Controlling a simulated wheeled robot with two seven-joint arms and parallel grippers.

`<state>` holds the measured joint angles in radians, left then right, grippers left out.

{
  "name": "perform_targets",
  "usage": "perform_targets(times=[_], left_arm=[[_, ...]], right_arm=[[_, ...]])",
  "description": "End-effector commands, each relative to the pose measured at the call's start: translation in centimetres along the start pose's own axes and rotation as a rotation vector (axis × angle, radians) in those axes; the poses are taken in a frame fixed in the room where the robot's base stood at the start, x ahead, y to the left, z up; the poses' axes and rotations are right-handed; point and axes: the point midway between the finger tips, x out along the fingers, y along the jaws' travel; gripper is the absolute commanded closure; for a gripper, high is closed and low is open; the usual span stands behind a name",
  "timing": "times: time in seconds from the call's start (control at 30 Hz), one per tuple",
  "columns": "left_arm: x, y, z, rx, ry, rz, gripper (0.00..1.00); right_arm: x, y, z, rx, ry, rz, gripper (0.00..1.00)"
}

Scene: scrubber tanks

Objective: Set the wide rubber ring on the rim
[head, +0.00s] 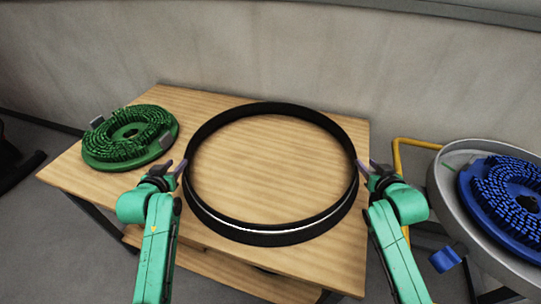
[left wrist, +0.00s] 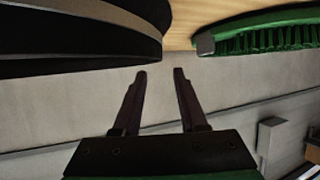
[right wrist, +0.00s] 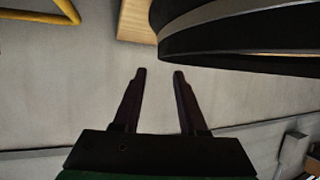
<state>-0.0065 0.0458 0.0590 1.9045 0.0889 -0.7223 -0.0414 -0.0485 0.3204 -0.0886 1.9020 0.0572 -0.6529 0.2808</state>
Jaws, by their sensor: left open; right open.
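The wide rubber ring (head: 200,212) is a large black hoop over the middle of the wooden table. A pale stripe shows along its front, and I cannot tell whether this is one band or two stacked. My left gripper (head: 176,168) is open beside the ring's left side. My right gripper (head: 367,170) is open beside its right side. The left wrist view shows the black band (left wrist: 80,40) beyond the empty fingers; the right wrist view shows it (right wrist: 240,35) at upper right, also apart from the fingers. Which rim is meant is unclear; a grey round pan (head: 447,185) at right has one.
A green brush disc (head: 105,160) lies at the table's left, close to my left arm. A blue brush disc (head: 500,190) sits in the grey pan. A yellow bent tube (head: 398,150) stands between table (head: 75,175) and pan. A wall is behind.

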Motion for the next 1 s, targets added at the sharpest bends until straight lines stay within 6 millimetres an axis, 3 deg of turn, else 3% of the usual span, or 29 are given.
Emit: perform_targets(times=[0.5,0.63,0.9,0.97,1.0], left_arm=[[9.9,0.0,-0.1,-0.001,0.0,0.0,0.58],[10.9,0.0,-0.1,-0.001,0.001,0.0,0.58],[11.1,0.0,0.0,-0.001,0.0,0.0,0.58],[11.0,0.0,0.0,-0.001,0.0,0.0,0.77],[11.0,0.0,0.0,-0.001,0.0,0.0,0.93]], right_arm=[[9.9,0.0,-0.1,0.002,0.0,0.0,0.58],[10.9,0.0,0.0,0.0,-0.001,-0.001,0.58],[11.1,0.0,0.0,0.0,-0.001,0.0,0.58],[11.1,0.0,0.0,0.0,-0.001,0.0,0.77],[11.0,0.0,0.0,0.0,-0.001,0.0,0.93]])
